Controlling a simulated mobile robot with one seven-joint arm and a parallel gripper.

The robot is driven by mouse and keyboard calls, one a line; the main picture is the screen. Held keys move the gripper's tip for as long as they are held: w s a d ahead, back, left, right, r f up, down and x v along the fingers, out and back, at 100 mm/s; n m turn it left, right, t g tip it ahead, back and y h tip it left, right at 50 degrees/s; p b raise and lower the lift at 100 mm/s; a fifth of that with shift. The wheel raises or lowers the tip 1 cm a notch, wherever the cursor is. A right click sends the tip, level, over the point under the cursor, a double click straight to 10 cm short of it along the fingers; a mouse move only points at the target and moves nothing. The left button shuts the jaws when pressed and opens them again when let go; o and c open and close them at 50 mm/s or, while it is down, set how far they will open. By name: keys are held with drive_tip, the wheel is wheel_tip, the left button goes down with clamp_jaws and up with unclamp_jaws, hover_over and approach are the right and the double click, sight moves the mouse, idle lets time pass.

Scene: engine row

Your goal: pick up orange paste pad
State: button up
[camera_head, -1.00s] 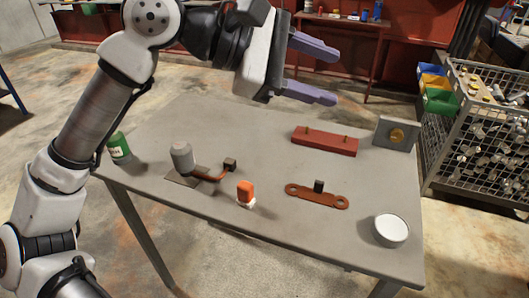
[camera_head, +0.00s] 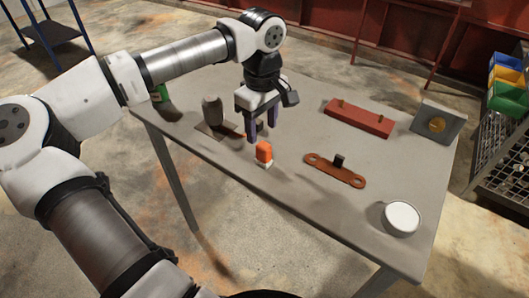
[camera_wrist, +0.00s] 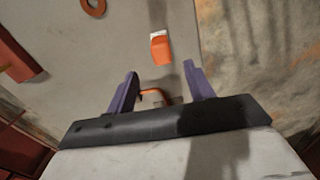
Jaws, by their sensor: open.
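My gripper (camera_head: 262,136) points down over the table, open and empty, with two purple fingers. In the head view it is just behind and slightly left of the pad. The fingers (camera_wrist: 160,82) are apart from the pad in the wrist view.
A grey cylinder on a plate (camera_head: 212,112) stands left of my gripper. An orange-brown link with a dark block (camera_head: 335,171) lies to the right.

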sight(264, 145)
wheel_tip(264, 145, down, 3)
drive_tip(key=shift+r, duration=0.2)
drive_tip(key=f, duration=0.2)
drive_tip(key=s+f+p, duration=0.1)
drive_tip(key=f, duration=0.1)
drive_tip(key=shift+d+f+p, duration=0.1)
drive_tip(key=shift+d+p, duration=0.1)
drive_tip(key=shift+p, duration=0.1)
drive_tip(key=shift+f, duration=0.45)
drive_tip(key=c, duration=1.1)
drive_tip(key=shift+r, duration=0.1)
wheel_tip(264, 145, up, 20)
drive_tip(key=shift+f+b, duration=0.1)
drive_tip(key=shift+b, duration=0.85)
drive_tip(key=o, duration=0.4)
drive_tip(key=shift+c, duration=1.4)
